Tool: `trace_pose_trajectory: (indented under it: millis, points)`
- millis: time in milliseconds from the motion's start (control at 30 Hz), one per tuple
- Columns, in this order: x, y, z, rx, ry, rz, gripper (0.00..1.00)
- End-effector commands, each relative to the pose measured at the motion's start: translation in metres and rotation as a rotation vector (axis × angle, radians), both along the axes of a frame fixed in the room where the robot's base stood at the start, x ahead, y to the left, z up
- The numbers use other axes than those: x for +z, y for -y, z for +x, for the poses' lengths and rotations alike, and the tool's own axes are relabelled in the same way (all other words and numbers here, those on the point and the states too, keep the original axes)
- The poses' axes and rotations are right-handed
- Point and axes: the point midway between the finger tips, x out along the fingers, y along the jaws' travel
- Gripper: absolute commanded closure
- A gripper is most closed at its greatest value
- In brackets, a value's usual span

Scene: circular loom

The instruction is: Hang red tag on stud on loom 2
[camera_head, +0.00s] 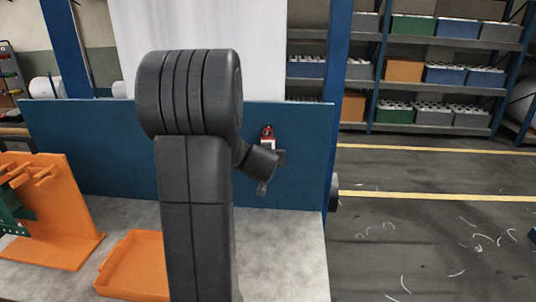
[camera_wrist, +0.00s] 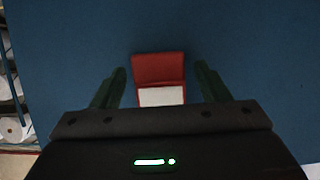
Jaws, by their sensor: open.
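The red tag (camera_head: 267,135) is against the blue panel (camera_head: 300,150) of the loom, just above my gripper in the head view. In the wrist view the tag (camera_wrist: 159,68) is red with a white lower part, and lies between my two dark fingers. My gripper (camera_wrist: 160,73) is open, with a gap on both sides of the tag. In the head view my gripper (camera_head: 272,172) is partly behind my own arm, in front of the panel. I cannot make out the stud, and cannot tell whether the tag hangs on it.
An orange rack with pegs (camera_head: 50,215) and an orange tray (camera_head: 133,262) stand on the grey surface (camera_head: 280,250) at the left. A blue post (camera_head: 335,60) rises right of the panel. Shelves with bins (camera_head: 440,75) stand at the back right. The floor at right is open.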

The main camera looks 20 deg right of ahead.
Motion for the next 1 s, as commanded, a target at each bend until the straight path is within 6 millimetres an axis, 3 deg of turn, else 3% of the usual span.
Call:
trace_pose_trajectory:
  millis: [133,400,1000]
  points:
    - [0.0,0.0,0.0,0.0,0.0,0.0,0.35]
    - [0.0,0.0,0.0,0.0,0.0,0.0,0.84]
    - [0.006,-0.005,-0.011,0.0,0.001,0.0,0.84]
